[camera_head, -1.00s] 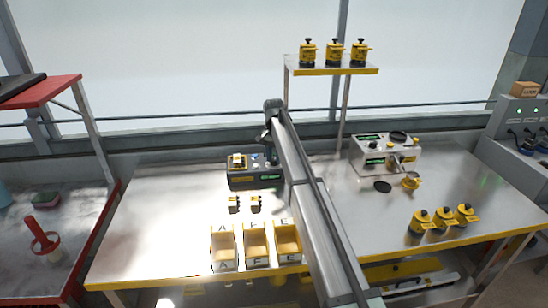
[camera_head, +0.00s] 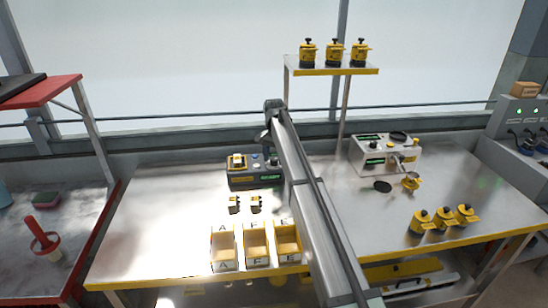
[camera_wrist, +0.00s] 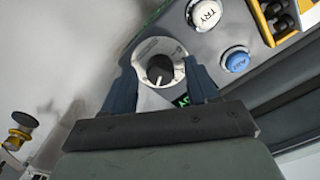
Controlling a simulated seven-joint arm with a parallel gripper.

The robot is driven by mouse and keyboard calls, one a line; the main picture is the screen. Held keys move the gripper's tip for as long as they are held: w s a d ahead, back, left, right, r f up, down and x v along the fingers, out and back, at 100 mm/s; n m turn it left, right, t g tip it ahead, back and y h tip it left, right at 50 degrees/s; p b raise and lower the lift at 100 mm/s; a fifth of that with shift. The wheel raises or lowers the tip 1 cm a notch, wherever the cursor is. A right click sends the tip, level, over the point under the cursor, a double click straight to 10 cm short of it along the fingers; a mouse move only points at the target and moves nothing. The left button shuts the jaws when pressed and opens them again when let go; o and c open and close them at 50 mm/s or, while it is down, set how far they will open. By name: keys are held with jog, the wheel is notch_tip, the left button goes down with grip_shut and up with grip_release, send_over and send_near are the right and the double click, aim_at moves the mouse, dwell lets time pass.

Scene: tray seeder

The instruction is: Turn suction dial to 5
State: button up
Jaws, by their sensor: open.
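The dial (camera_wrist: 160,70) is a round pale grey knob with a dark centre and a light pointer mark, seen on the machine's face in the wrist view. I cannot read any number at it. My gripper (camera_wrist: 160,66) is open, with one dark finger on each side of the dial. I cannot tell whether the fingers touch it. A green display is mostly hidden behind the right finger. In the head view the grey machine (camera_head: 243,183) stands at the back of the steel table, and my arm hides its right part.
A white TRY button (camera_wrist: 205,14) and a blue button (camera_wrist: 237,60) lie right of the dial. Yellow bins (camera_head: 224,264) stand at the table's front. A second, pale machine (camera_head: 372,150) is at the right. A shelf (camera_head: 330,71) with yellow canisters rises behind.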

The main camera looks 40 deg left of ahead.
aim_at(274, 160)
notch_tip(274, 160, up, 14)
dwell(0.6)
jog(key=shift+f, duration=0.1)
dwell(0.4)
